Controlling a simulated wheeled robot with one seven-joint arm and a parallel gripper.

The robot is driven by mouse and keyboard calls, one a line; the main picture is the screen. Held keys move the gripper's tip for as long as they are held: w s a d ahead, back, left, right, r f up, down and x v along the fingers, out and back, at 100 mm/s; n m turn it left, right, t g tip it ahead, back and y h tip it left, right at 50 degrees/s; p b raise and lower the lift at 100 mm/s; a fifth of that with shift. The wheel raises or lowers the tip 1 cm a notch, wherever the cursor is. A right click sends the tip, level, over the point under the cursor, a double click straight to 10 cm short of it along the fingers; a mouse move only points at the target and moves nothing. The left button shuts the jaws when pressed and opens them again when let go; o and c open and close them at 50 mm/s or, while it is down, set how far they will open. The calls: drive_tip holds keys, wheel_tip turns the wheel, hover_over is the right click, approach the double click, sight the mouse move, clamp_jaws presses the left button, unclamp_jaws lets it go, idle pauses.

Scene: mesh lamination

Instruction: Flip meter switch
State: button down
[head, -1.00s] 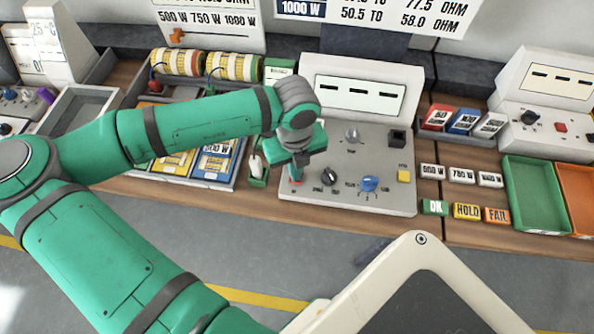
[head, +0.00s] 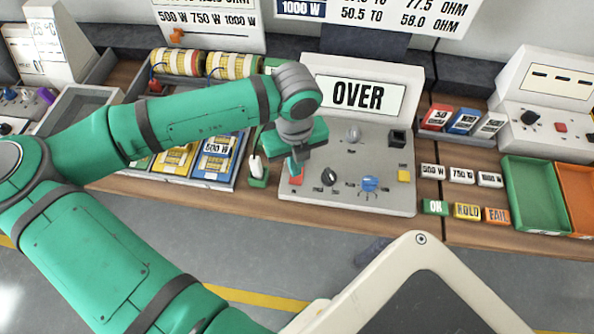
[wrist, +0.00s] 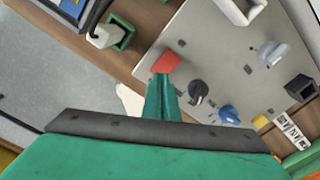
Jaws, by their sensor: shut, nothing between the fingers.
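The meter (head: 330,208) is a grey sloped panel with a display (head: 357,96) at its back that reads OVER. A red rocker switch (head: 296,177) is at the panel's front left; it also shows in the wrist view (wrist: 168,62). A black knob (head: 329,176), a blue knob (head: 369,184), a grey knob (head: 353,134) and a yellow button (head: 403,175) are also on the panel. My gripper (head: 294,166) is shut and empty, its fingertips right at or just above the red switch. I cannot tell whether they touch it.
To the left are a small green holder (head: 258,181) with a white item and a tray of blue and yellow packs (head: 215,156). To the right are OK, HOLD and FAIL blocks (head: 466,211) and a green bin (head: 536,195). A second meter (head: 545,115) stands at the far right.

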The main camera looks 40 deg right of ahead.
sight(295, 179)
drive_tip(key=shift+r, duration=1.95)
